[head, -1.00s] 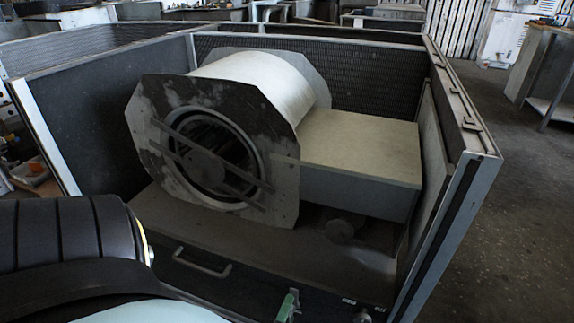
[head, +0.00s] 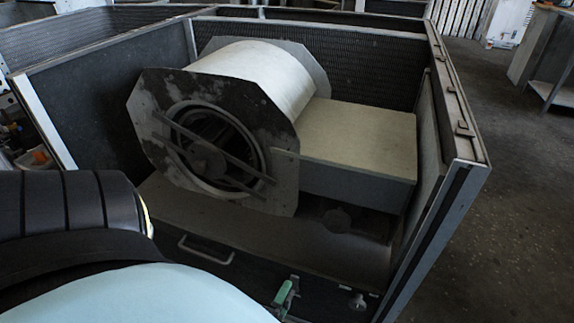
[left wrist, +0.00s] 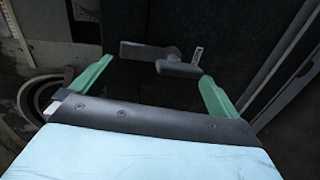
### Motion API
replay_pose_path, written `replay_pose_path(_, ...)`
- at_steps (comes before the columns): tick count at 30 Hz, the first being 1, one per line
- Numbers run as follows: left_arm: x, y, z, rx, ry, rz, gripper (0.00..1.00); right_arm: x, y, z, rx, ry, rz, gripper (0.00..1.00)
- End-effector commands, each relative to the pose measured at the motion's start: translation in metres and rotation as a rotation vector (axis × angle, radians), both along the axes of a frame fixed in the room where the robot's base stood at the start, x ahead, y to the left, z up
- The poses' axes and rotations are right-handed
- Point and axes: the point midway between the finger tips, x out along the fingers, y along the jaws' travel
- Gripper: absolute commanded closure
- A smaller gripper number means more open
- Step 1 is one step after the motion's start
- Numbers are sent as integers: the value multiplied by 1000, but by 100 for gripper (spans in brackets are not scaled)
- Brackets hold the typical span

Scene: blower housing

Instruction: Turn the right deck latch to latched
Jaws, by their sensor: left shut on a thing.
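A dark deck latch lever (left wrist: 150,53) on the black front panel shows in the left wrist view. My left gripper (left wrist: 158,72) has its two green fingers at either end of this lever, shut on it. In the head view the green fingertips of my left gripper (head: 286,290) are at the bottom, in front of the panel; the latch there is mostly hidden by them. I cannot tell the latch's exact angle. My right gripper is not in view.
The drum-shaped blower (head: 210,150) sits inside the open housing, with a pale box (head: 357,140) to its right. A pull handle (head: 205,250) and a small knob (head: 357,301) are on the front panel. The housing's right wall (head: 455,110) rises nearby.

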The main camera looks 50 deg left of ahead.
Motion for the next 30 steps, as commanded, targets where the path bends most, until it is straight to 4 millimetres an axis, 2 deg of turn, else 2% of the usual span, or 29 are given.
replay_pose_path(1, 28, 9, 71, 49, -205, 59, 18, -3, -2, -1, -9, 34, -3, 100)
replay_pose_path(9, 28, 10, 75, 49, -205, 59, 18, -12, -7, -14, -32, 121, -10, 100)
replay_pose_path(12, 29, 7, 75, 45, -206, 55, 24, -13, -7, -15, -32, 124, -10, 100)
replay_pose_path(26, 25, 9, 68, 44, -189, 58, 24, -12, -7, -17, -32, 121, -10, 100)
replay_pose_path(30, 33, 1, 71, 53, -167, 6, 24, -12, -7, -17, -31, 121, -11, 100)
